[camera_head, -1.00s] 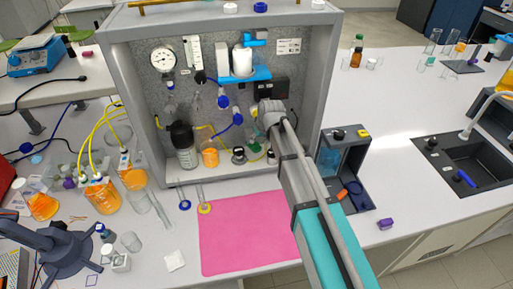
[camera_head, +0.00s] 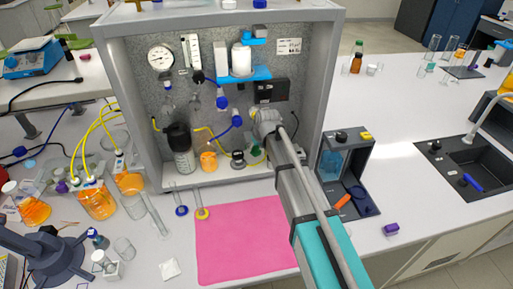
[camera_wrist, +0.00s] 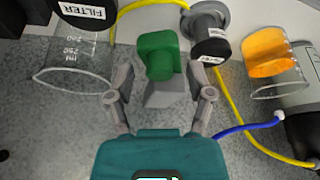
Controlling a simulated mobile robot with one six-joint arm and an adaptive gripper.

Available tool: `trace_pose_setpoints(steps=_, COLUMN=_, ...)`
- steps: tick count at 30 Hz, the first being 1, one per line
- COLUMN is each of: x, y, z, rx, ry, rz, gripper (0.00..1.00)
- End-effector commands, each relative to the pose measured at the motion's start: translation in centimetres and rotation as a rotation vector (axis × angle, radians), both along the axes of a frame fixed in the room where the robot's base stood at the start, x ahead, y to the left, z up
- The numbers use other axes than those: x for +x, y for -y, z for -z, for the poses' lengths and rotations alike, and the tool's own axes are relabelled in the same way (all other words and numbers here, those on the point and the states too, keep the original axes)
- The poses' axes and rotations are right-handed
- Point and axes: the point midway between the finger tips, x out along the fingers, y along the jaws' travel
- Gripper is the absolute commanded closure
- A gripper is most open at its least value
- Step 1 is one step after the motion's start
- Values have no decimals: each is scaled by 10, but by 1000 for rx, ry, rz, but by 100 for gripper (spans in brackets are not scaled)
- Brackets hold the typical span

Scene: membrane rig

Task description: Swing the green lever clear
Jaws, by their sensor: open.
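The green lever (camera_wrist: 159,56) stands in the middle of the wrist view, on a grey block-shaped part. My gripper (camera_wrist: 157,82) is open, with one finger on each side of the lever. I see a gap between the lever and the left finger; the right finger is closer, and I cannot tell whether it touches. In the head view my arm crosses in front of the rig cabinet (camera_head: 327,95) and hides most of the gripper and lever. Only a small patch of green lever (camera_head: 256,152) shows beside the arm.
In the wrist view, a black-capped fitting (camera_wrist: 209,37) stands right beside the lever. A yellow tube (camera_wrist: 229,105), a blue tube (camera_wrist: 250,128), an orange-filled vessel (camera_wrist: 270,52) and a FILTER-labelled bottle (camera_wrist: 75,55) surround it. A pink mat (camera_head: 240,240) lies clear in front.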

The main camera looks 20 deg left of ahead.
Motion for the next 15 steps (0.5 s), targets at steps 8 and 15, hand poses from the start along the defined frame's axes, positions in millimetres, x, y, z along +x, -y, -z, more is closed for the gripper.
trace_pose_setpoints(steps=8, x=0, y=0, z=0, rx=0, ry=0, rz=0, gripper=65)
trace_pose_setpoints(steps=15, x=0, y=0, z=0, rx=0, ry=0, rz=0, gripper=100)
